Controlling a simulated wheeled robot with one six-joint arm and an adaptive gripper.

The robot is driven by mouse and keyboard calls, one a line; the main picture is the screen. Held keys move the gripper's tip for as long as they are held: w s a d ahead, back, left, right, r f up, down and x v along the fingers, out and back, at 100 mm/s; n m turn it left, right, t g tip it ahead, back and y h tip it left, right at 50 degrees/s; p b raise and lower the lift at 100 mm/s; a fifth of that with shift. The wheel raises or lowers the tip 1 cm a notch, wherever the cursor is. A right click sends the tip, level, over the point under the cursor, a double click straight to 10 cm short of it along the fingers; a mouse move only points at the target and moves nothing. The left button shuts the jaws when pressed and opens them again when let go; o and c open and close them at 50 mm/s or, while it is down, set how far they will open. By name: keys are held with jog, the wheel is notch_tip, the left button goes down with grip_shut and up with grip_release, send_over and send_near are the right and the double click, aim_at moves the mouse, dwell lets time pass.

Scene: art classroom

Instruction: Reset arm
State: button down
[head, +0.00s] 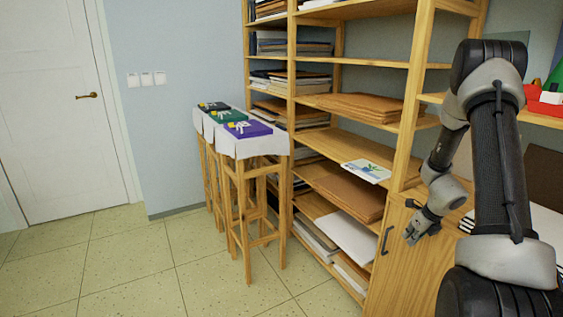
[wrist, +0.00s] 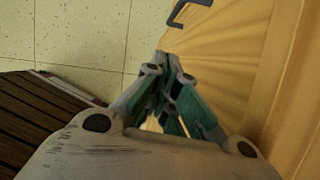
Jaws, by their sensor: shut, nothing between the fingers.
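My gripper (head: 411,239) hangs at the right of the head view, in front of the shelf's lower cabinet door. In the wrist view my gripper (wrist: 166,60) is shut and its fingers meet with nothing between them. My arm (head: 497,160) is bent, with its elbow high and its forearm reaching down and away to the gripper. The cabinet door (head: 398,278) and its dark handle (head: 385,240) are close to the gripper. In the wrist view the handle (wrist: 187,10) shows beyond the fingertips, apart from them.
A wooden shelf (head: 424,90) with folders and boards stands close to my arm. Stools with white cloths (head: 262,146) bear coloured boxes (head: 248,129). A white door (head: 62,100) is at the left. The tiled floor (head: 120,262) at the front left is clear.

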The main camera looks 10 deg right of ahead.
jog(key=s+a+n+g+y, duration=0.2)
jog(key=s+a+n, duration=0.25)
jog(key=n, duration=0.25)
jog(key=s+a+r+n+h, duration=0.1)
jog(key=s+a+r+n, duration=0.3)
jog(key=s+r+n, duration=0.4)
jog(key=s+a+r+n+t+h, duration=0.1)
jog(key=s+a+r+n, duration=0.3)
jog(key=s+r+n, duration=0.4)
jog(key=s+a+r+n+t+h, duration=0.1)
jog(key=s+a+r+n, duration=0.3)
jog(key=r, duration=1.5)
jog(key=s+n, duration=0.4)
jog(key=n, duration=0.1)
jog(key=shift+s+a+r+n, duration=0.15)
jog(key=shift+r+n, duration=0.1)
jog(key=shift+n, duration=0.15)
